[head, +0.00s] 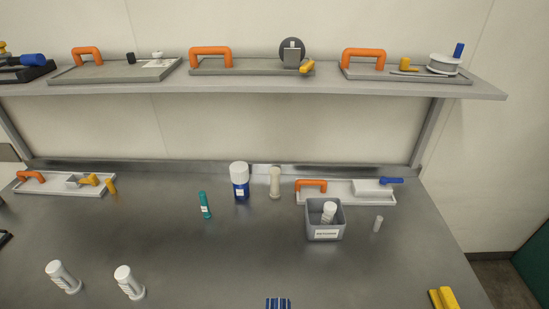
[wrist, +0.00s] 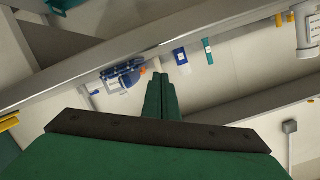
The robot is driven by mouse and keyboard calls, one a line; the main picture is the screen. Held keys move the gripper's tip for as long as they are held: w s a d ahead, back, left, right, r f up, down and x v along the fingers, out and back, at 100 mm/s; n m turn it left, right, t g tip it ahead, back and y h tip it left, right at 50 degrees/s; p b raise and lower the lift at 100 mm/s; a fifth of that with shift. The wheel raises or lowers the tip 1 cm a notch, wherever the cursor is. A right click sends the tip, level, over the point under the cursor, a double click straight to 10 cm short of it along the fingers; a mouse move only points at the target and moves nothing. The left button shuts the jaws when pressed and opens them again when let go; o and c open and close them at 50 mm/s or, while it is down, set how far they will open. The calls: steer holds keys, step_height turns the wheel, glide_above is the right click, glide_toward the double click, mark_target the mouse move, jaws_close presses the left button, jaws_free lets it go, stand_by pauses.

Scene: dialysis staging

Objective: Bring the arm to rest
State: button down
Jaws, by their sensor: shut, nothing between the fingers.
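My gripper (wrist: 160,76) shows in the wrist view, with its two green fingers pressed together and nothing between them. It is clear of any surface I can make out, with the scene tilted behind it. In the wrist view, a blue item (wrist: 122,74) and a white-and-blue container (wrist: 181,62) lie beyond the fingertips. My arm and gripper do not show in the head view.
The grey table (head: 160,235) has open room in its middle. On it stand a grey bin (head: 325,231) holding a white bottle, a blue bottle (head: 240,188), a teal tube (head: 205,208) and white bottles (head: 129,284). A shelf (head: 260,88) with several trays spans above the table's back.

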steer(key=s+d+r+n, duration=0.1)
steer(key=s+d+n, duration=0.1)
steer(key=s, duration=0.5)
steer(key=s+d+r+n, duration=0.1)
steer(key=s+d+n, duration=0.2)
steer(key=s, duration=0.3)
steer(key=shift+s+d+n, duration=0.3)
steer(key=shift+s+n, duration=0.05)
steer(key=shift+n, duration=0.05)
